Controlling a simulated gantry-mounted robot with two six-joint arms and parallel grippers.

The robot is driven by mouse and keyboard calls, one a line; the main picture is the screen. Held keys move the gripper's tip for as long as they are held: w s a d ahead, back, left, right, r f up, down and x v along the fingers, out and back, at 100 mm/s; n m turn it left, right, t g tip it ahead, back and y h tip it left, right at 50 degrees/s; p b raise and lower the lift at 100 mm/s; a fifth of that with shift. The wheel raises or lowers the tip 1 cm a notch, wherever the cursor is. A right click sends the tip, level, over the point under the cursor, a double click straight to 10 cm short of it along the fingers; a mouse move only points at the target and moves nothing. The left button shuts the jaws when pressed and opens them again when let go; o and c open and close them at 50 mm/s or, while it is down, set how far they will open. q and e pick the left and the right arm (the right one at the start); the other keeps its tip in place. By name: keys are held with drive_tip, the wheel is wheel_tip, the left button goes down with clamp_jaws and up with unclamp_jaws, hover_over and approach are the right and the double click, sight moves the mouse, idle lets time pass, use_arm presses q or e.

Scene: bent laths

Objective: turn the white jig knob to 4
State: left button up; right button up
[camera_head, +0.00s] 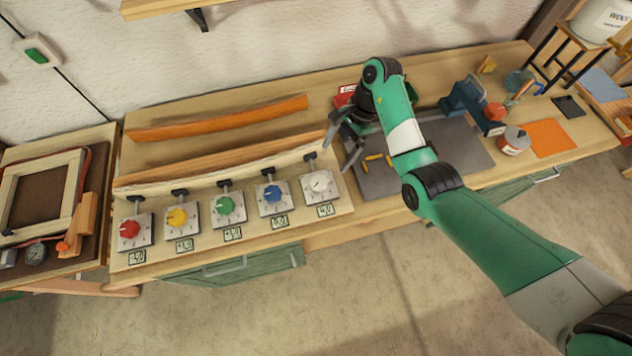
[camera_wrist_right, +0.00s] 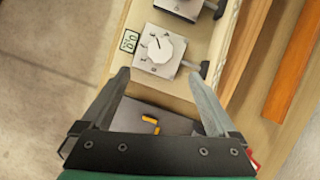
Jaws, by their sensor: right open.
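The white jig knob (camera_head: 320,181) is the rightmost of the row of knobs at the bench front, on a pale square plate with dial marks. It also shows in the right wrist view (camera_wrist_right: 160,48), just beyond the fingertips. A small readout (camera_head: 325,210) sits in front of it; its digits are too small to read surely. My right gripper (camera_head: 336,157) is open and empty, above and to the right of the knob, apart from it. In the wrist view its two fingers (camera_wrist_right: 159,73) are spread wide. My left gripper is not in view.
Blue (camera_head: 273,194), green (camera_head: 225,205), yellow (camera_head: 177,217) and red (camera_head: 129,229) knobs stand to the left. A pale bent lath (camera_head: 220,170) runs behind them. An orange lath (camera_head: 220,119) lies farther back. A grey mat (camera_head: 455,150) and a blue vise (camera_head: 465,98) are at the right.

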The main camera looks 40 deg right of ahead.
sight(319, 181)
drive_tip(key=b+x, duration=0.4)
drive_tip(key=x, duration=0.7)
drive_tip(key=shift+w+a+f, duration=0.15)
drive_tip(key=shift+a+f, duration=0.05)
drive_tip(key=shift+a, duration=0.1)
drive_tip(key=c, duration=1.4)
drive_tip(key=shift+o, duration=0.2)
drive_tip(key=shift+r+m+p, duration=0.25)
drive_tip(key=shift+m+p, duration=0.05)
drive_tip(key=shift+p, duration=0.2)
drive_tip(key=m+t+p, duration=0.1)
drive_tip(key=m+p, duration=0.1)
drive_tip(key=p, duration=0.2)
drive_tip(key=m+t+h+p, duration=0.1)
drive_tip(key=m+p, duration=0.2)
drive_tip(key=p, duration=0.1)
drive_tip(key=shift+a+r, duration=0.1)
drive_tip(key=shift+f+m+t+p, duration=0.25)
drive_tip(key=shift+m+t+p, duration=0.05)
drive_tip(key=shift+m+p, duration=0.8)
